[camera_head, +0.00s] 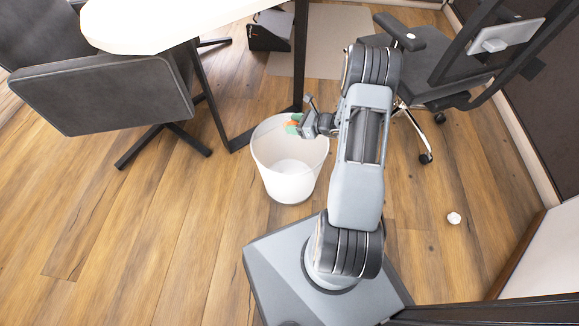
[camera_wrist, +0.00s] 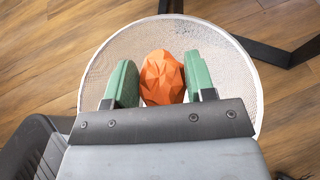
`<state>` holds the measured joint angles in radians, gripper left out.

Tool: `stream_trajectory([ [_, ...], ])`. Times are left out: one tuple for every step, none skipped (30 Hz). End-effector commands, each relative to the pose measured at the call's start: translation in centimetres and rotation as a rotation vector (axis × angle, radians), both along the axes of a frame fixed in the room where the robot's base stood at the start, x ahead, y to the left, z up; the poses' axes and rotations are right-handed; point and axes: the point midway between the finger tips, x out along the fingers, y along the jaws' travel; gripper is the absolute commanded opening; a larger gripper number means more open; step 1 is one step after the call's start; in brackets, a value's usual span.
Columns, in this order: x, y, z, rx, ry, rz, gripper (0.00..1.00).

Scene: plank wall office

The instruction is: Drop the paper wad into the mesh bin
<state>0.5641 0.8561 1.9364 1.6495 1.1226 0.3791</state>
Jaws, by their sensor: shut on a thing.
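An orange, faceted paper wad (camera_wrist: 163,80) sits between the two green fingers of my gripper (camera_wrist: 161,82) in the wrist view. My gripper is shut on it, with a finger on each side. In the head view, my gripper (camera_head: 295,123) and a bit of the orange wad (camera_head: 291,124) show at the upper part of the white mesh bin (camera_head: 290,187). The bin stands upright on the floor. In the wrist view, the round bin opening (camera_wrist: 225,62) lies behind and below the wad; its near part is hidden by my gripper.
A small white crumpled piece (camera_head: 454,218) lies on the floor at the right. A white table (camera_head: 165,22) with a dark leg stands behind the bin. A grey chair (camera_head: 105,92) is at left, and an office chair (camera_head: 435,65) at right. The left floor is clear.

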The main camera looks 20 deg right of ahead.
Motion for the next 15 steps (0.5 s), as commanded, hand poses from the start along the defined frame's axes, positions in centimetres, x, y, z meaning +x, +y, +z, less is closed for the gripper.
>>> stream_trajectory([
  [0.01, 0.00, -0.76, 0.000, 0.000, 0.000, 0.28],
  [0.02, 0.00, -0.90, -0.001, -0.001, 0.000, 0.28],
  [0.02, -0.01, -1.04, -0.001, -0.001, 0.000, 0.28],
  [0.02, 0.00, -1.11, -0.001, -0.001, 0.000, 0.28],
  [0.03, -0.01, -1.14, -0.001, -0.001, 0.000, 0.28],
  [0.03, -0.01, -1.15, -0.001, -0.002, 0.000, 0.28],
  [0.03, -0.01, -1.14, -0.002, -0.002, 0.000, 0.28],
  [0.03, -0.01, -1.11, -0.001, -0.002, 0.000, 0.28],
  [0.02, -0.02, -1.08, -0.002, -0.002, 0.000, 0.28],
  [0.03, -0.01, -1.08, -0.001, -0.001, -0.001, 0.28],
  [0.02, -0.01, -1.08, -0.001, -0.001, -0.001, 0.28],
  [0.02, -0.01, -1.08, -0.001, -0.001, -0.001, 0.28],
  [0.02, 0.00, -1.07, -0.001, -0.001, -0.001, 0.53],
  [0.02, -0.01, -1.08, -0.001, -0.001, -0.001, 0.56],
  [0.02, -0.01, -1.08, -0.001, -0.001, -0.001, 0.60],
])
